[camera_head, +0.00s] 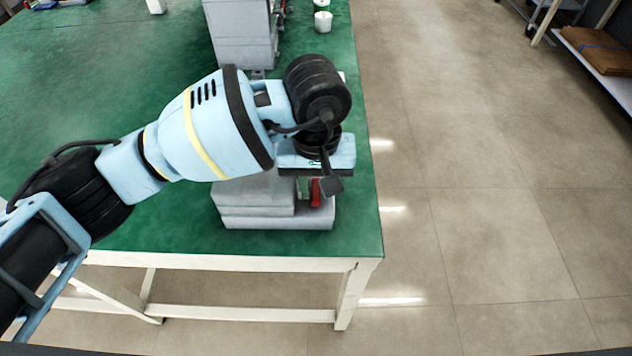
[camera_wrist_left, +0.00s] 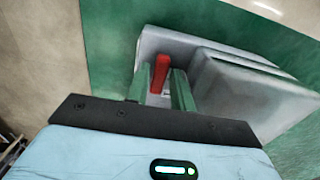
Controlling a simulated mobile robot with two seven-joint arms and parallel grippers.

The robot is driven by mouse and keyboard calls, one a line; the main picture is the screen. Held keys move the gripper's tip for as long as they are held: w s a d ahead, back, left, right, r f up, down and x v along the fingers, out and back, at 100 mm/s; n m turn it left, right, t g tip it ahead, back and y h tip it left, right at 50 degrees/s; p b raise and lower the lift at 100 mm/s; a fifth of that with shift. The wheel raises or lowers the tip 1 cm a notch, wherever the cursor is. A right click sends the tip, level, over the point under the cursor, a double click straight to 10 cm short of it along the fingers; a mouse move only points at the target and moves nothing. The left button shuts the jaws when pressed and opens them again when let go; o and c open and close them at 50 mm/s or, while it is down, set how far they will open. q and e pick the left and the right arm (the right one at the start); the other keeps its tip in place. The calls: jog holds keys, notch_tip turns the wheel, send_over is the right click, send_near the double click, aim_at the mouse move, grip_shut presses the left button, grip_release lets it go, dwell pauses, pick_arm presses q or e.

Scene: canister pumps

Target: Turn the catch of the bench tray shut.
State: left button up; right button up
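The grey bench tray (camera_head: 255,202) sits near the front right corner of the green bench, partly hidden under my left arm. Its catch is a small red handle (camera_head: 316,192), standing on the right side of the tray. In the left wrist view the red catch (camera_wrist_left: 161,72) stands between the two green fingers of my left gripper (camera_wrist_left: 162,83). The fingers are apart, one on each side of the catch, with narrow gaps. I cannot tell whether either one touches it. The tray (camera_wrist_left: 235,82) lies beside and beyond the fingers. My right gripper is in neither view.
The green bench top (camera_head: 130,50) is clear to the left. A taller grey unit (camera_head: 240,35) stands behind my left wrist, with white cups (camera_head: 323,22) beside it. The bench's right edge is close to the tray. The floor (camera_head: 480,200) to the right is open.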

pick_arm(q)
grip_shut()
jog(key=shift+n, duration=1.4)
jog(key=n, duration=0.4)
jog(key=shift+d+r+n, duration=0.1)
jog(key=shift+n, duration=0.2)
jog(key=n+p, duration=0.1)
jog(key=n, duration=0.3)
jog(key=shift+w+n, duration=0.1)
jog(key=shift+n, duration=0.2)
jog(key=n+p, duration=0.1)
jog(key=n, duration=0.3)
jog(key=shift+w+d+n+p, duration=0.1)
jog(key=shift+n+p, duration=0.2)
jog(key=shift+p, duration=0.05)
jog(key=shift+n, duration=0.6)
